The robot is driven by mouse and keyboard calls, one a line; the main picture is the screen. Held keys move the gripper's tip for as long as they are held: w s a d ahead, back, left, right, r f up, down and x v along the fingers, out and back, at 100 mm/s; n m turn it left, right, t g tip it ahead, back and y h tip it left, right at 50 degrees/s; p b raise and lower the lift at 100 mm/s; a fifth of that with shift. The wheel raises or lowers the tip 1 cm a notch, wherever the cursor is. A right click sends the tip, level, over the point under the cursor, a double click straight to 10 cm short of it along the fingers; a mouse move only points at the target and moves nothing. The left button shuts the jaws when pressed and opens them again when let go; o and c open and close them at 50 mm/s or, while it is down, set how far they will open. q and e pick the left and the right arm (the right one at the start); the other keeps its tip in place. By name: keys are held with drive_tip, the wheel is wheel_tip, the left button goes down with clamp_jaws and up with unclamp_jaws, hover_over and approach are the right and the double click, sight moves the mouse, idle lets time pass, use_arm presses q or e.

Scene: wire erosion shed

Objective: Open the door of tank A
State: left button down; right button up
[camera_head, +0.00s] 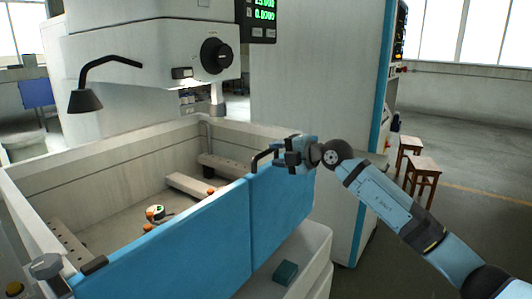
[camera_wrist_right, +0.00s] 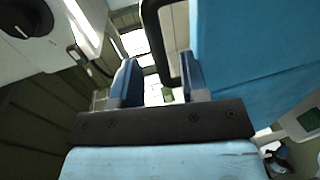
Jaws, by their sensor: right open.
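The tank (camera_head: 100,165) is an open-topped pale basin with a blue front door (camera_head: 200,235), which stands upright along its front. A vertical seam divides the blue front. A black handle (camera_head: 261,160) rises at the top edge of its right part. My right gripper (camera_head: 286,158) is at this handle. In the right wrist view, the open fingers (camera_wrist_right: 160,85) have the black bar of the handle (camera_wrist_right: 152,28) between them, nearer the right finger. I cannot tell whether they touch it. The blue door (camera_wrist_right: 255,45) fills the upper right there. My left gripper is not in view.
A machine head with a black knob (camera_head: 217,56) and a lamp (camera_head: 86,100) hang over the tank. A pale plate (camera_head: 190,186) and a small round device (camera_head: 155,213) are inside. Wooden stools (camera_head: 423,172) stand at right. A grey knob (camera_head: 47,266) is at the front left corner.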

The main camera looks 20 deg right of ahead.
sight(269, 153)
drive_tip(key=shift+x, duration=2)
clamp_jaws()
